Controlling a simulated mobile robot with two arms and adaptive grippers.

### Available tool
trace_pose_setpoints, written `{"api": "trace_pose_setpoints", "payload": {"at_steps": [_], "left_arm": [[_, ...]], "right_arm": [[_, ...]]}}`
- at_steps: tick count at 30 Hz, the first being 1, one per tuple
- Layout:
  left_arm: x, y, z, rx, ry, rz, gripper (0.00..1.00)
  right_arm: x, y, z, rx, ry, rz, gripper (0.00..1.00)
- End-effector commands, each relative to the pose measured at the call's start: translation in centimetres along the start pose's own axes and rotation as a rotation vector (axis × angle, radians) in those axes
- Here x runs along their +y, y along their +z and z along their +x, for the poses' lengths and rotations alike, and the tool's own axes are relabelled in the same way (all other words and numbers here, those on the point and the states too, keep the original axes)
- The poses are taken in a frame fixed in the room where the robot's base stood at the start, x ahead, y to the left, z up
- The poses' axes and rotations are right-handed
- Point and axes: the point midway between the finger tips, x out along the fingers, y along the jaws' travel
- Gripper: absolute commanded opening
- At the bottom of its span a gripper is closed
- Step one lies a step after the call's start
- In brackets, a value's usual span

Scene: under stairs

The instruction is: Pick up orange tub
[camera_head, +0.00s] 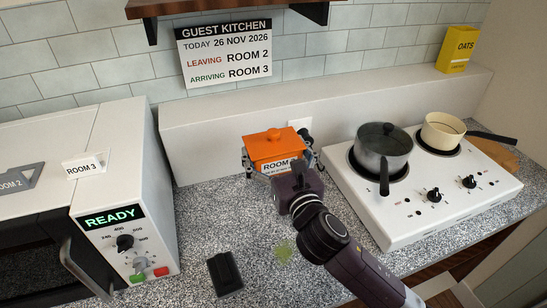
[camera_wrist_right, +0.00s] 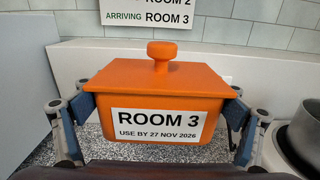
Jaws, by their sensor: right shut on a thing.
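The orange tub (camera_head: 272,145) has a lid with a round knob and a white label. In the right wrist view the tub (camera_wrist_right: 160,90) fills the middle, and its label reads "ROOM 3, USE BY 27 NOV 2026". My right gripper (camera_head: 279,158) is shut on the tub, with one finger pad against each side. In the right wrist view the gripper's fingers (camera_wrist_right: 160,115) flank the tub left and right. The tub is upright near the back ledge; I cannot tell whether it touches the counter. My left gripper is not in view.
A white oven (camera_head: 126,225) showing "READY" stands at the left with ROOM 2 and ROOM 3 tags on top. A hob (camera_head: 420,205) with a lidded pot (camera_head: 381,150) and a cream pan (camera_head: 442,131) is at the right. A black object (camera_head: 224,273) lies on the speckled counter (camera_head: 215,215).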

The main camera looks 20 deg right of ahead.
Motion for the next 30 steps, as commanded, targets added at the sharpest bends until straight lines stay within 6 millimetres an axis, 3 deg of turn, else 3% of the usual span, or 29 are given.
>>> {"api": "trace_pose_setpoints", "payload": {"at_steps": [3,13,30], "left_arm": [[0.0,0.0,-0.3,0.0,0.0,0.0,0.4],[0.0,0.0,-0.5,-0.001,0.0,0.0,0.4],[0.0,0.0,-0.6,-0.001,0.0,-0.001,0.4]], "right_arm": [[0.1,1.7,0.0,-0.007,0.003,0.0,0.35],[0.0,4.0,0.0,-0.006,0.002,0.001,0.35],[0.1,4.8,0.0,-0.003,0.002,0.0,0.35]]}}
